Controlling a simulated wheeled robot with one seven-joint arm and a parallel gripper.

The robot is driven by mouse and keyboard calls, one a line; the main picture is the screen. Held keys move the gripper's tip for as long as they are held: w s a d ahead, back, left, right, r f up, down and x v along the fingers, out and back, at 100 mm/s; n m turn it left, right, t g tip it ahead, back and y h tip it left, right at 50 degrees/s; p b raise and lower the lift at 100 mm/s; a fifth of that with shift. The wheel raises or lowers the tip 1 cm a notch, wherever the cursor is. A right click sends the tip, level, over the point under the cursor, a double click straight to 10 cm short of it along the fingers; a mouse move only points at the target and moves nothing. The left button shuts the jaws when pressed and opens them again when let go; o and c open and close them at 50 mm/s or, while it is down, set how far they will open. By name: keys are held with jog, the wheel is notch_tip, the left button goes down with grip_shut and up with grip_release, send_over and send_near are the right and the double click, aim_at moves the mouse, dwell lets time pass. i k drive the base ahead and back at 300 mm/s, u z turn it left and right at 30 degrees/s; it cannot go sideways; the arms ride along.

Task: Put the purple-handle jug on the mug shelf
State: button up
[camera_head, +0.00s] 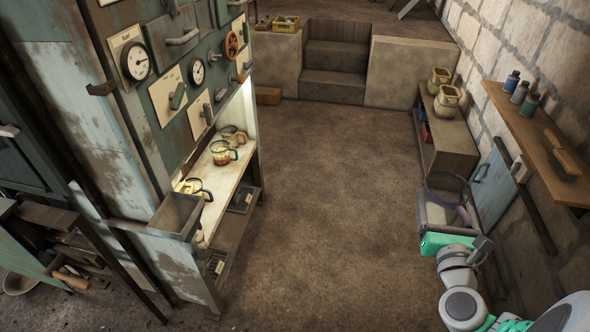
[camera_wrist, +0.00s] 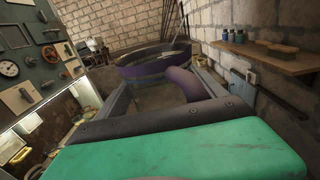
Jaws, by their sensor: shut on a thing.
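The purple-handle jug (camera_head: 437,183) is at the right in the head view, held up in front of my body. Its purple band (camera_wrist: 140,66) and thick purple handle (camera_wrist: 184,84) show in the wrist view. My gripper (camera_head: 453,208), green at its base, is shut on the jug's handle; the exact finger contact is partly hidden. The mug shelf (camera_head: 223,180) is the lit board inside the machine cabinet at the left, far from my gripper. Several mugs with coloured handles (camera_head: 221,152) stand on it.
A low wooden bench (camera_head: 455,138) with two jars stands along the right wall. A wall shelf (camera_head: 540,130) with bottles and a brush juts out near my arm. A metal bin (camera_head: 177,214) sticks out beside the mug shelf. The middle floor (camera_head: 330,190) is clear.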

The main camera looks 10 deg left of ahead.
aim_at(219, 184)
jog(key=z, duration=0.05)
jog(key=i, duration=1.5)
jog(key=u, duration=2.85)
